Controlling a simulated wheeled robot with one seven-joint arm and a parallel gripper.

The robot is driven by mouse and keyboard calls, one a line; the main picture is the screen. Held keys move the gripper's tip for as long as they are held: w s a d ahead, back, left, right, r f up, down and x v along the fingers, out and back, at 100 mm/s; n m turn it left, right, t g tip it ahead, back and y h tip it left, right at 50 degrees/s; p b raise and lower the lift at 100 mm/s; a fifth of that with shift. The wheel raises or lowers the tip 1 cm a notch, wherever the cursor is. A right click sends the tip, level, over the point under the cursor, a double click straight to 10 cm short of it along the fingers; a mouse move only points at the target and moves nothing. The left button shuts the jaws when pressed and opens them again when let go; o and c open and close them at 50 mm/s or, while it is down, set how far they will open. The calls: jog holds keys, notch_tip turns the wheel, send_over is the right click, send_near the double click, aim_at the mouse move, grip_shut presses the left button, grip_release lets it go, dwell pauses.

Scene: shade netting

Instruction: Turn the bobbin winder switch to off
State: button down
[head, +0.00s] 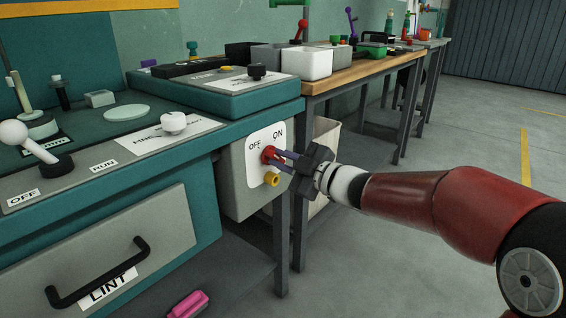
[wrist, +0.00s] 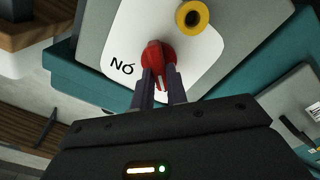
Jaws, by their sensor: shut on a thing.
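The bobbin winder switch (head: 268,154) is a red rotary knob on a white plate (head: 280,137) marked OFF at left and ON at right. The plate is on a grey box (head: 237,185) at the end of the teal machine bench. My gripper (head: 279,157) reaches in from the right, its two fingers closed on the red knob. In the wrist view the knob (wrist: 157,57) sits between the fingertips (wrist: 158,80), and its pointer is partly hidden by them. I cannot tell exactly which mark the pointer faces. The ON label shows upside down beside it.
A yellow round knob (head: 272,179) is just below the switch, close to my fingers. A white lever (head: 30,140), a drawer marked LINT (head: 110,255) and a pink object (head: 188,304) are at left. A wooden bench (head: 345,75) stands behind. The floor at right is clear.

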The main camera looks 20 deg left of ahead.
jog(key=c, duration=1.4)
grip_release()
jog(key=v, duration=0.7)
jog(key=shift+s+d+p, duration=0.15)
jog(key=shift+d+p, duration=0.2)
jog(key=shift+p, duration=0.05)
